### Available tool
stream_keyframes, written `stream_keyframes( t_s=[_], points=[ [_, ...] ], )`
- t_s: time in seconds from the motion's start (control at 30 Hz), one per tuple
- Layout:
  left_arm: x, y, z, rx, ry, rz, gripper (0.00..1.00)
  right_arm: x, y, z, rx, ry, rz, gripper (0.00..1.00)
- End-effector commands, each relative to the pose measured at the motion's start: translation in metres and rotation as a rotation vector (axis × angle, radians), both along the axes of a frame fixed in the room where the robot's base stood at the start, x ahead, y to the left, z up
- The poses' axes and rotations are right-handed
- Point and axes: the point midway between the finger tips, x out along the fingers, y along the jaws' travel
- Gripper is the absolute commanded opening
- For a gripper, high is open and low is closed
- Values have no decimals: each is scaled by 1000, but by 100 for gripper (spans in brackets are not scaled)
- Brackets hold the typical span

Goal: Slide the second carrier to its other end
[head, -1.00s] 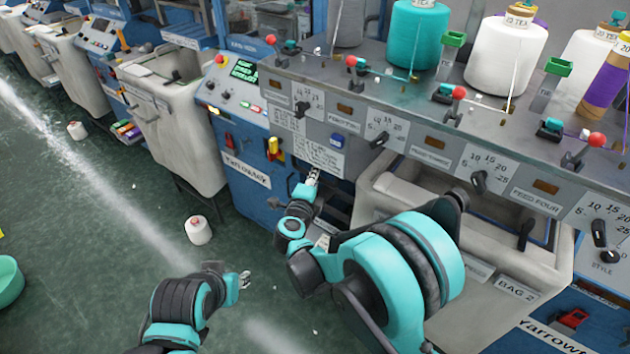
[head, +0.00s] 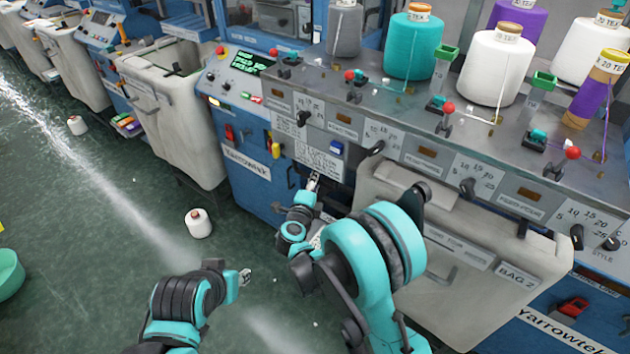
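Several small teal-and-black blocks with red ball knobs, likely the carriers, sit in a row on the machine's grey sloped top. The one second from the left (head: 357,79) stands in front of the teal cone; which one counts as second is not marked. My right gripper (head: 314,181) is below and left of it, in front of the machine's blue lower front, touching no carrier. Its fingers are too small to read. My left gripper (head: 245,276) hangs low over the green floor, far from the carriers; its finger gap is unclear.
A cream bin marked BAG 2 (head: 420,225) sits under the machine's front panel, behind my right arm. Yarn cones, such as the teal one (head: 411,46), stand behind the carriers. A white cone (head: 198,223) lies on the floor. The floor at left is mostly open.

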Motion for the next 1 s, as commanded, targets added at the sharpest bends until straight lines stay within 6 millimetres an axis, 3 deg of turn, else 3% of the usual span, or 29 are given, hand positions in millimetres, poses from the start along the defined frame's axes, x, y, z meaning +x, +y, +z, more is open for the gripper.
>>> stream_keyframes(
  t_s=[0.27, 0.7, 1.0],
  points=[
    [0, 0, 1, 0, 0, 0, 34, -5, 1, 3, -2, -2, 1, 34],
    [0, 0, 1, 0, 0, 0, 34, -88, 21, 18, -2, -1, 4, 34],
    [0, 0, 1, 0, 0, 0, 34, -115, 27, 23, -1, -1, 1, 34]
  ],
)
